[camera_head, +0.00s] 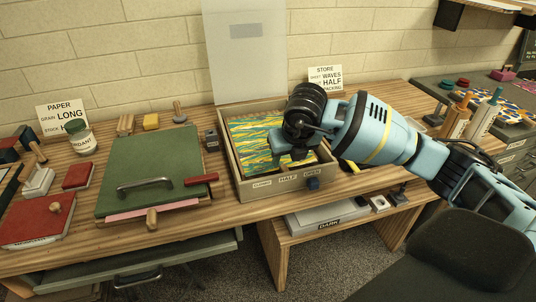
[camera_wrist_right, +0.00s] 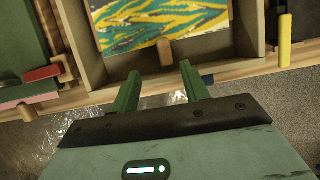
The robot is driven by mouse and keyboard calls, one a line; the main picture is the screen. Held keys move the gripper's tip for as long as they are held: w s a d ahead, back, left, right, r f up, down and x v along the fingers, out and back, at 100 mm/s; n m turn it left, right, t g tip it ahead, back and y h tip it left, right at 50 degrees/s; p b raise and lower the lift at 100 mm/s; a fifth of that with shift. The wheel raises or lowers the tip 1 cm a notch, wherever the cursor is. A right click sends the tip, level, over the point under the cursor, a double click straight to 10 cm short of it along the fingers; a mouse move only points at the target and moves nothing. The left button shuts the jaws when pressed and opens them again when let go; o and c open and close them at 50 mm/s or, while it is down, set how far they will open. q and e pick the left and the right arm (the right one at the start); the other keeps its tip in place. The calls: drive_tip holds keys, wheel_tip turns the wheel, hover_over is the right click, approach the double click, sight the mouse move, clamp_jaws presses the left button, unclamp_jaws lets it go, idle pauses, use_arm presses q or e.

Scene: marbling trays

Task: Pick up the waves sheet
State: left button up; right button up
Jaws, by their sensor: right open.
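The waves sheet (camera_head: 250,138) is a yellow, green and teal swirled sheet lying inside an open wooden box (camera_head: 234,178) at the middle of the bench. The sheet also shows at the top of the right wrist view (camera_wrist_right: 150,18). My right gripper (camera_head: 290,157) reaches in from the right and is over the box, hiding part of the sheet. In the right wrist view its two green fingers (camera_wrist_right: 160,82) are apart with nothing held between them, near the box's front wall. My left gripper is not in view.
The box's pale lid (camera_head: 246,70) stands upright behind it. A green board with a metal handle (camera_head: 145,184) lies left of the box. A sign (camera_head: 325,76) stands behind the box. A dark chair (camera_head: 475,255) is at the lower right.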

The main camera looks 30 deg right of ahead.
sight(286, 169)
drive_tip(key=shift+s+f, duration=0.25)
drive_tip(key=shift+w+d+f, duration=0.1)
drive_tip(key=shift+f, duration=0.35)
drive_tip(key=shift+w+f, duration=0.4)
drive_tip(key=shift+f, duration=0.1)
drive_tip(key=x, duration=0.2)
drive_tip(key=d+x, duration=0.1)
drive_tip(key=x, duration=0.2)
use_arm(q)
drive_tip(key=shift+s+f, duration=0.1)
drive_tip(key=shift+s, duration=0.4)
use_arm(e)
drive_tip(key=shift+r, duration=0.1)
clamp_jaws()
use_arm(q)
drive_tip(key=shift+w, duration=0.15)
